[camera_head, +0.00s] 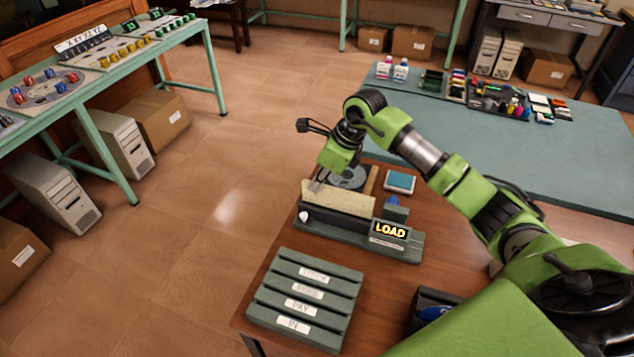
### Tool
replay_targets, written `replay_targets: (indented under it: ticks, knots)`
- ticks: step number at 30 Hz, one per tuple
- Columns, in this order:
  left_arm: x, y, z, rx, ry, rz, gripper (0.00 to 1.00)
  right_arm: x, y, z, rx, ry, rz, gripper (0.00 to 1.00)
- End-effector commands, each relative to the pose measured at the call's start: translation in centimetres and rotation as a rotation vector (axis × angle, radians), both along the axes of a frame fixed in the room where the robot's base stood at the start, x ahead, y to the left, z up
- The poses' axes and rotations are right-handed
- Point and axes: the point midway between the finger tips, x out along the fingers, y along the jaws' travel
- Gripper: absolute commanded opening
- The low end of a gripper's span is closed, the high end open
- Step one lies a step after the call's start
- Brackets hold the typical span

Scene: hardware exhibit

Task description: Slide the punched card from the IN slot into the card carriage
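The beige punched card (340,198) stands on edge at the card carriage (345,233), a grey-green unit with a lit LOAD sign (390,230). The carriage front covers the card's lower edge, so I cannot tell how deep it sits. My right gripper (317,184) is at the card's upper left edge and appears shut on it; the far finger is hidden. The slotted rack (305,299) in front has several labelled slots; its IN slot (293,325), nearest me, shows no card. My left gripper is not in view.
A blue-topped block (400,181) sits right of the carriage, and a dark box (434,308) lies near my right arm. A grey-blue table (480,145) with bottles and small goods stands behind. Open tiled floor lies left of the wooden table.

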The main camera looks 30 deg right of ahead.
Motion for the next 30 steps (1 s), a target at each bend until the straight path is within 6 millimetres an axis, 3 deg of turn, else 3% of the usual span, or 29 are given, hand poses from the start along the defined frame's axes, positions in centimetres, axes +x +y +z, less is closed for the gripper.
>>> replay_targets:
  ticks: [10,30]
  knots:
    - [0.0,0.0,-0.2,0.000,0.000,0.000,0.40,0.0,0.0,-0.3,0.000,0.000,0.000,0.00]
    - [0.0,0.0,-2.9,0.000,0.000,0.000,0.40,0.0,0.0,-3.3,-0.001,-0.001,0.000,0.00]
